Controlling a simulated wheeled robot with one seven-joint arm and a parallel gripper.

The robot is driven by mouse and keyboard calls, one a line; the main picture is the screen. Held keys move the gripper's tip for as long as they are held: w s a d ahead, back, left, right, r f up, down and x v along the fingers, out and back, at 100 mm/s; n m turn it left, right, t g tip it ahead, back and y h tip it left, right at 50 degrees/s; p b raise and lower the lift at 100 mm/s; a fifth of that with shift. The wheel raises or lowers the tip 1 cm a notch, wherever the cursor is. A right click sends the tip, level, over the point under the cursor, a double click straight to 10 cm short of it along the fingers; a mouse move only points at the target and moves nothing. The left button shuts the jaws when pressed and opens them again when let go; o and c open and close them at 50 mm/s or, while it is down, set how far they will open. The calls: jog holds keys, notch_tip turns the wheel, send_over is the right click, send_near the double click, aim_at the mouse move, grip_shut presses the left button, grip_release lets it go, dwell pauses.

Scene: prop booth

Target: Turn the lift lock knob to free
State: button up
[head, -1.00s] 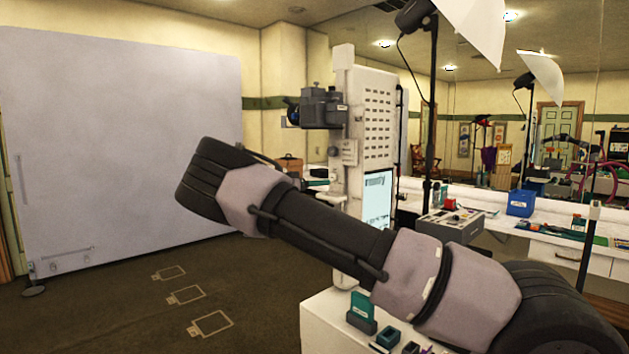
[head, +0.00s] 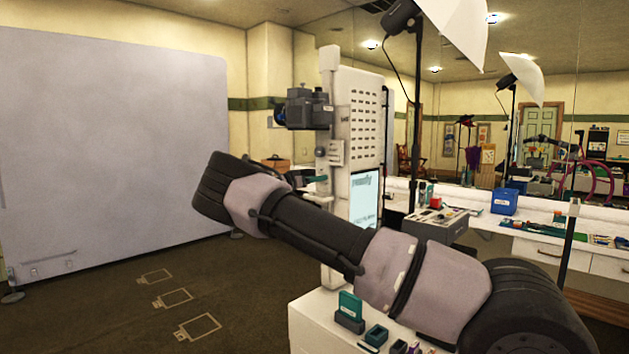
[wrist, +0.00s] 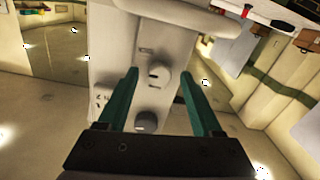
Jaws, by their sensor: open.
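In the wrist view a pale round knob (wrist: 158,76) stands out from a white panel (wrist: 112,55). A grey round knob (wrist: 147,121) shows nearer my gripper's body, partly cut off by it. I cannot tell from the markings which one is the lift lock knob. My gripper (wrist: 158,74) is open, its two teal fingers on either side of the pale knob, with a gap at each side. I cannot tell how deep the tips reach.
A camera (head: 305,108) is mounted on the column. A white counter (head: 305,325) with small teal holders (head: 350,306) stands at its foot. A grey control box (head: 437,224) and a blue bin (head: 504,201) are on the right. Open floor lies at the left.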

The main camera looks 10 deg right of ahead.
grip_shut()
jog(key=shift+n, duration=0.4)
jog(key=n, duration=0.3)
jog(key=shift+n, duration=0.4)
jog(key=n, duration=0.8)
jog(key=shift+n, duration=0.4)
jog(key=shift+n+g, duration=0.3)
jog(key=shift+n, duration=1.7)
